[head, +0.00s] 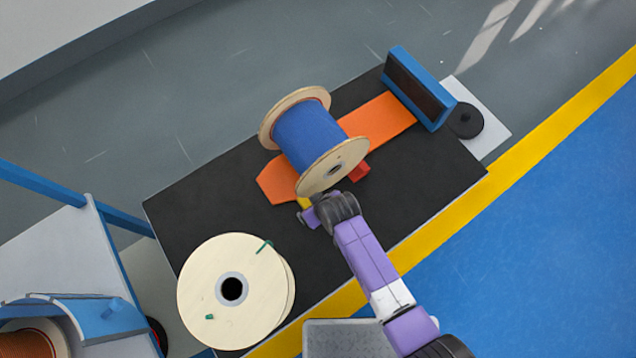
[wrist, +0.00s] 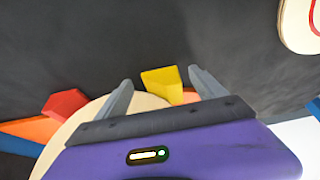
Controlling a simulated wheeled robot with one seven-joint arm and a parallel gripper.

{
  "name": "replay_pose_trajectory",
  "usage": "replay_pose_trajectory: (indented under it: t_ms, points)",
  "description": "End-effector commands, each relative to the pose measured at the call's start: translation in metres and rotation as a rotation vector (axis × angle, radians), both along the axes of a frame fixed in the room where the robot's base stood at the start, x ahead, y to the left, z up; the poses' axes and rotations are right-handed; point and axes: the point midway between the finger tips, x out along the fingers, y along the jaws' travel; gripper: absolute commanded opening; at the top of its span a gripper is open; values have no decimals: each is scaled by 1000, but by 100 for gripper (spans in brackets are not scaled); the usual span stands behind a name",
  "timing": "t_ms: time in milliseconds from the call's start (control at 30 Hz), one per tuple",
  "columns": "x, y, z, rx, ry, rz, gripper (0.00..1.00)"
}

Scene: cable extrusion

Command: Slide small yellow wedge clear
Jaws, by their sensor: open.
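The small yellow wedge (wrist: 163,84) lies between the two grey fingers of my gripper (wrist: 160,88) in the wrist view. The fingers are open, one on each side of it, and I cannot tell whether either touches it. In the head view only a bit of the wedge (head: 304,203) shows, at the lower edge of the blue cable spool (head: 308,135). My gripper (head: 305,214) is beside that spool, low over the black surface. The spool's pale flange (wrist: 62,140) is partly hidden behind my gripper in the wrist view.
The spool lies on an orange strip (head: 385,118) on the black platform (head: 215,197). A red wedge (head: 359,173) sits by its right flange. A blue upright frame (head: 420,88) stands at the strip's far end. A pale reel (head: 205,280) lies at lower left. Bare platform lies left of my gripper.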

Motion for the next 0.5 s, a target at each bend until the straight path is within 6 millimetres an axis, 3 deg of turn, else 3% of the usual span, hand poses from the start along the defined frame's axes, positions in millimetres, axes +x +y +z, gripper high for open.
replay_pose_trajectory:
  t_ms: [433, 500]
  points:
    - [3, 2, -8, 0, 0, 0, 80]
    - [3, 2, -8, 0, 0, 0, 68]
